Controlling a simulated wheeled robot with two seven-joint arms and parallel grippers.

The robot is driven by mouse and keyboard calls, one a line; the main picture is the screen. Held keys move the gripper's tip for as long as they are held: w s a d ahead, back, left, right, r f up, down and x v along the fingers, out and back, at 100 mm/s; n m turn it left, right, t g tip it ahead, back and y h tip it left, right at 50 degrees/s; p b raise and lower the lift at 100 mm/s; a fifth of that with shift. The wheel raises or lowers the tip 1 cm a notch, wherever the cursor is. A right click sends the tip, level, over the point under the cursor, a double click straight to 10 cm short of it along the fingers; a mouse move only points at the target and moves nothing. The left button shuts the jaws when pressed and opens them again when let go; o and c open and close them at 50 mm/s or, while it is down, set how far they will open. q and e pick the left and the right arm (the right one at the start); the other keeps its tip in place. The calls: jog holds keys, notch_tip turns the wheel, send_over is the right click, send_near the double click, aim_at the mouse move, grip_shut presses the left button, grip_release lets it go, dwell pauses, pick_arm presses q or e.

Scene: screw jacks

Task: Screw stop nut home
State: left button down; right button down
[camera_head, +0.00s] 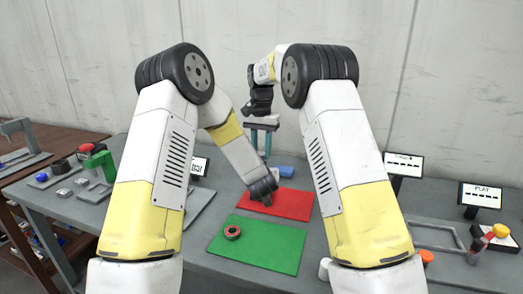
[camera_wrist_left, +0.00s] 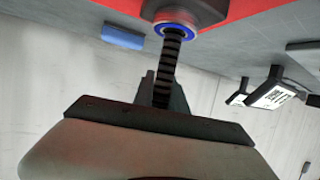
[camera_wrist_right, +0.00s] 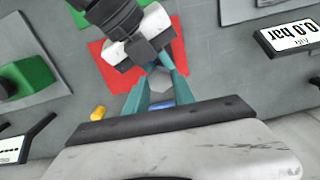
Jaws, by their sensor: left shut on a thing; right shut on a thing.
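In the left wrist view a dark threaded rod (camera_wrist_left: 168,55) runs between a blue-rimmed ring (camera_wrist_left: 174,26) at a dark body and my left gripper (camera_wrist_left: 163,85). The left gripper is shut on the rod; its tips are partly hidden. In the head view the left gripper (camera_head: 266,198) is low over the red mat (camera_head: 291,204). My right gripper (camera_head: 261,152), with teal fingers, is above and behind it. In the right wrist view a grey hexagonal piece (camera_wrist_right: 161,82) shows between the right fingers, which are shut on it. I cannot tell whether it is the stop nut.
A red ring (camera_head: 232,232) lies on the green mat (camera_head: 265,254) in front of the red mat. A blue block (camera_head: 284,172) lies behind. Small display stands (camera_head: 403,165) are at the right. A green-topped fixture (camera_head: 102,162) stands at the left.

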jog(key=m, duration=0.4)
jog(key=c, duration=1.1)
grip_release()
jog(key=shift+o, duration=0.2)
jog(key=shift+r, duration=2.25)
jog(key=shift+n, duration=0.3)
